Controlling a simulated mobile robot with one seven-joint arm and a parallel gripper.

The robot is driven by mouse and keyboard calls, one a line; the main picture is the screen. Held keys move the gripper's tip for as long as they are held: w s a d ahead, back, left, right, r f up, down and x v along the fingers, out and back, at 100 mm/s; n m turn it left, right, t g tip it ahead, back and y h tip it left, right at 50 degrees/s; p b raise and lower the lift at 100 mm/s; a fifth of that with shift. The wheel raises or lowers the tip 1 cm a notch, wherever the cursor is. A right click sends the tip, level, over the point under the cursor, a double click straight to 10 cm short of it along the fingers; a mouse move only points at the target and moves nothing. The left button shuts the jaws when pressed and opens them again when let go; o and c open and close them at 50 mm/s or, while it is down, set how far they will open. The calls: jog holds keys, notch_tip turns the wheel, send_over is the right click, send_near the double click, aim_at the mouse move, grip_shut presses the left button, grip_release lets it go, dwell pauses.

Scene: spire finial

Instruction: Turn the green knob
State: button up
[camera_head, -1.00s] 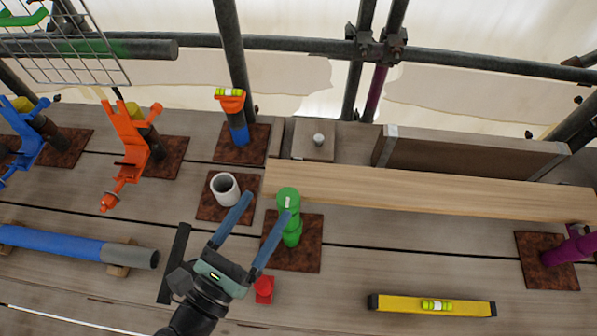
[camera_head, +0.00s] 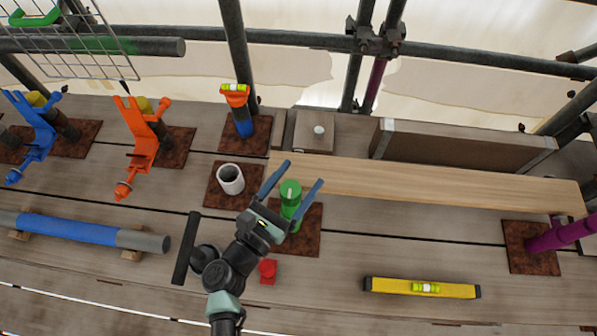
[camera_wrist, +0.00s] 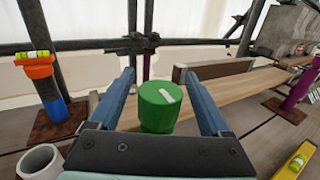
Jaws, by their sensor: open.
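The green knob (camera_head: 290,190) is a round cap with a white mark on its top. It tops a green post standing on a rusty square plate (camera_head: 308,238). In the wrist view the green knob (camera_wrist: 158,107) stands upright between the two blue fingers. My gripper (camera_head: 295,173) is open, with one finger on each side of the knob. In the wrist view a gap shows between the knob and each finger of my gripper (camera_wrist: 160,80). The lower part of the post is partly hidden by my gripper.
A white pipe stub (camera_head: 230,179) stands left of the knob. A wooden plank (camera_head: 420,183) lies just behind it. A small red piece (camera_head: 267,270) and a yellow level (camera_head: 422,288) lie in front. An orange-topped blue post (camera_head: 240,115) stands behind left.

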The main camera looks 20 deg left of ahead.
jog(key=shift+w+d, duration=0.1)
jog(key=shift+w, duration=0.2)
grip_shut()
jog(key=shift+f+y+b, duration=0.15)
jog(key=shift+y+b, duration=0.15)
jog(key=shift+b, duration=0.15)
